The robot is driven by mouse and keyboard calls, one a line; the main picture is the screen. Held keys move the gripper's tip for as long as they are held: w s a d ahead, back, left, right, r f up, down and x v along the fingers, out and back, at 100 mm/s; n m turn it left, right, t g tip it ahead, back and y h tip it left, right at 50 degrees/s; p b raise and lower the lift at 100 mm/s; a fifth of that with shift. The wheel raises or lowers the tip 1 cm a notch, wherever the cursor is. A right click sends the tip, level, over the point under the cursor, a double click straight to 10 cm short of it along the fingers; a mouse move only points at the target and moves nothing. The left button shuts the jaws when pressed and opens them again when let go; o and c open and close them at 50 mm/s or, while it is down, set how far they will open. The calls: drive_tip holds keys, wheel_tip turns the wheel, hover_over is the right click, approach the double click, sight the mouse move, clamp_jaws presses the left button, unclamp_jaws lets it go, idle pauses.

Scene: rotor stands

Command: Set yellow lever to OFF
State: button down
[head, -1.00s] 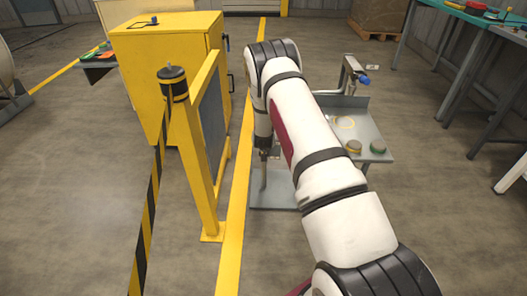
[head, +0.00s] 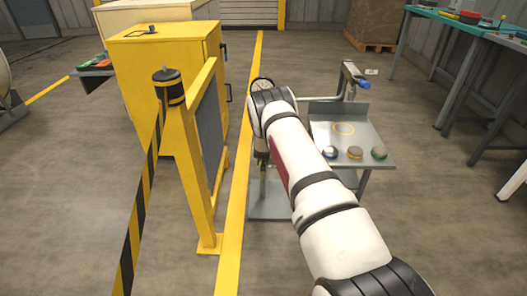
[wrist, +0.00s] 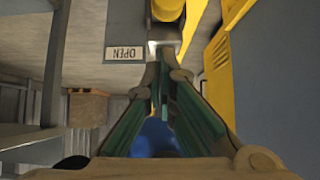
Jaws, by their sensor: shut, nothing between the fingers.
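A rounded yellow part (wrist: 168,10) shows at the top edge of the wrist view, above a pale metal piece; it may be the yellow lever, but most of it is cut off. An upside-down OPEN label (wrist: 125,53) is to its left on a grey plate. My gripper (wrist: 160,75) is shut and empty, its fingertips just below the pale metal piece. I cannot tell whether they touch it. In the head view my arm hides most of the gripper and the lever. A grey stand base (head: 270,208) shows below the arm.
A grey cart (head: 372,130) with several round knobs stands right of my arm. A yellow barrier frame (head: 202,160) and a yellow cabinet (head: 150,70) stand left. A workbench (head: 470,25) is at far right. Floor between barrier and cart is narrow.

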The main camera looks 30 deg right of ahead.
drive_tip(key=shift+s+a+f, duration=0.15)
drive_tip(key=shift+s+f, duration=0.1)
drive_tip(key=shift+f, duration=0.25)
drive_tip(key=shift+s+a+f, duration=0.15)
drive_tip(key=shift+s+f, duration=0.05)
drive_tip(key=shift+f, duration=0.3)
